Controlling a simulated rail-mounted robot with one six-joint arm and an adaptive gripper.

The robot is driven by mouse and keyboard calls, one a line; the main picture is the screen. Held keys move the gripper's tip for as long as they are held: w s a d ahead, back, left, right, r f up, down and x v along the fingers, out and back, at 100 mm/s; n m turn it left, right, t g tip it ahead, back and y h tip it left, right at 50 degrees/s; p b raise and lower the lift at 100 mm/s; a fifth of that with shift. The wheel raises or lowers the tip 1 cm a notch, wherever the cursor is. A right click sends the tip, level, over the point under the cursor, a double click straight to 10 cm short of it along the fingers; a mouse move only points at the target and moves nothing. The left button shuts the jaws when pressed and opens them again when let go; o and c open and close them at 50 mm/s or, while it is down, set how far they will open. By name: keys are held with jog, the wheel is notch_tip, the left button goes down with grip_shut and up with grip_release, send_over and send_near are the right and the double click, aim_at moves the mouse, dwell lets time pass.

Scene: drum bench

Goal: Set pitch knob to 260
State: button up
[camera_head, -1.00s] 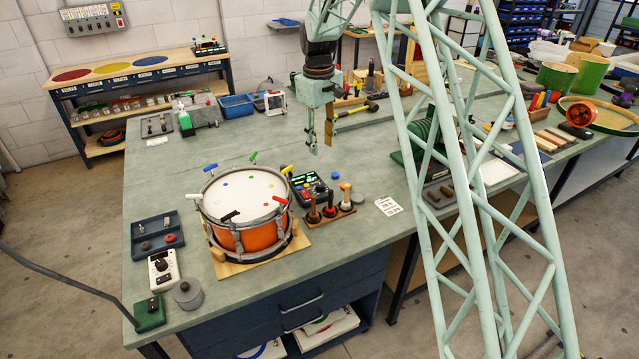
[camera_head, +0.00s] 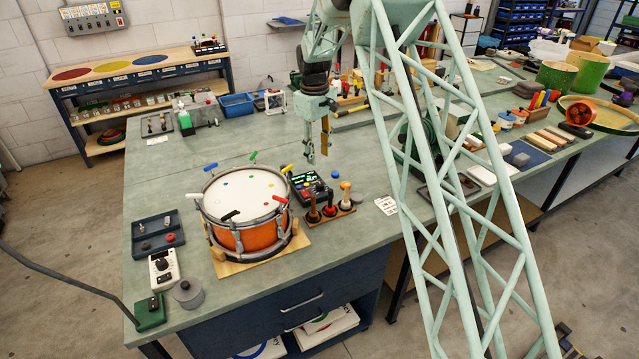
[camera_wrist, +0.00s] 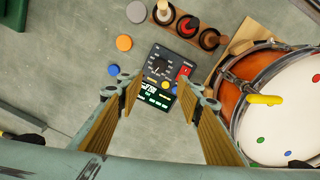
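A dark control box (camera_head: 310,187) lies on the bench just right of the drum, with a lit green display. In the wrist view its black dial knob (camera_wrist: 159,65) sits inside a ring of marks, beside a red switch (camera_wrist: 184,71), above yellow and blue buttons. The dial's reading and the display digits are too small to tell. My gripper (camera_head: 317,156) hangs above the bench behind the box, apart from it. In the wrist view my gripper (camera_wrist: 160,98) is open and empty, with its two fingers on either side of the box's display end.
The drum (camera_head: 243,208) stands left of the box. A wooden stand (camera_head: 330,212) with upright tools is close to the box's front right. A blue disc (camera_head: 336,176) and a white card (camera_head: 386,205) lie nearby.

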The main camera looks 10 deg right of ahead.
aim_at(320, 184)
jog(key=shift+f, duration=0.15)
jog(key=shift+w+d+f, duration=0.1)
jog(key=shift+d+f, duration=0.1)
jog(key=shift+f, duration=3.15)
jog(key=shift+w+d+f, duration=0.1)
jog(key=shift+d+f, duration=0.05)
jog(key=shift+f, duration=3.2)
jog(key=c, duration=0.8)
jog(key=shift+c, duration=0.2)
jog(key=shift+m+b, duration=0.35)
jog(key=shift+m, duration=0.25)
jog(key=shift+m+b, duration=0.35)
jog(key=shift+m, duration=1.95)
